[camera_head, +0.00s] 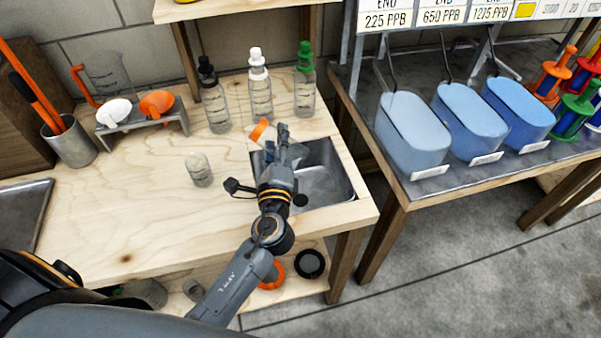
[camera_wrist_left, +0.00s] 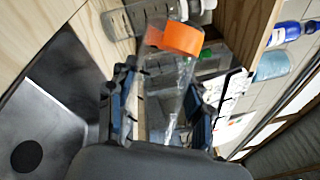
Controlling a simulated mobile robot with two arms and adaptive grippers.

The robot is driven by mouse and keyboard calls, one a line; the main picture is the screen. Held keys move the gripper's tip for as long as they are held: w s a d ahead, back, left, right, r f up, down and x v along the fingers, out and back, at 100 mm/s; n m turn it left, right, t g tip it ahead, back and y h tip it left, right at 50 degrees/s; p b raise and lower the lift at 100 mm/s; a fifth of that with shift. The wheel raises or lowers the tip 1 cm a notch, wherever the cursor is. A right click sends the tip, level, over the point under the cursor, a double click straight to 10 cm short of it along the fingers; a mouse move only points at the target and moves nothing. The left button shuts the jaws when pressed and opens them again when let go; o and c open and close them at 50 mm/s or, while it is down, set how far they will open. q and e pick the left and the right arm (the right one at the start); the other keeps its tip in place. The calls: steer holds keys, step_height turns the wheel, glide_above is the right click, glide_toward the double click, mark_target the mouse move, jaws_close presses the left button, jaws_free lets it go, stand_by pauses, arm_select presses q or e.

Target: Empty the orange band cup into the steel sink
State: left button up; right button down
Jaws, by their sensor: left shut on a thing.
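The orange band cup, clear with a wide orange band (camera_head: 262,131), is at the back left edge of the steel sink (camera_head: 327,178). My left gripper (camera_head: 282,152) is shut on the cup and partly hides it. In the left wrist view the clear cup (camera_wrist_left: 170,82) stands between the two fingers of the gripper (camera_wrist_left: 160,112), its orange band beyond the fingertips. The sink (camera_wrist_left: 62,88) is at the left there, with its dark drain. The cup looks tilted in the head view; I cannot tell whether it holds liquid. My right gripper is not in view.
Bottles with black (camera_head: 214,98), white (camera_head: 260,85) and green (camera_head: 305,80) tops stand behind the sink. A small clear cup (camera_head: 200,170) stands left on the wooden bench (camera_head: 130,215). Blue tubs (camera_head: 412,130) are on the right table. The bench's left middle is clear.

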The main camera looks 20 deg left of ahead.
arm_select(q)
steer(key=shift+d+r+m+t+b, duration=0.3)
steer(key=shift+d+m, duration=0.1)
steer(key=shift+m, duration=0.25)
steer(key=shift+d+r+m+t+b, duration=0.25)
steer(key=shift+d+m+t, duration=0.1)
steer(key=shift+m, duration=0.3)
stand_by(0.8)
stand_by(0.7)
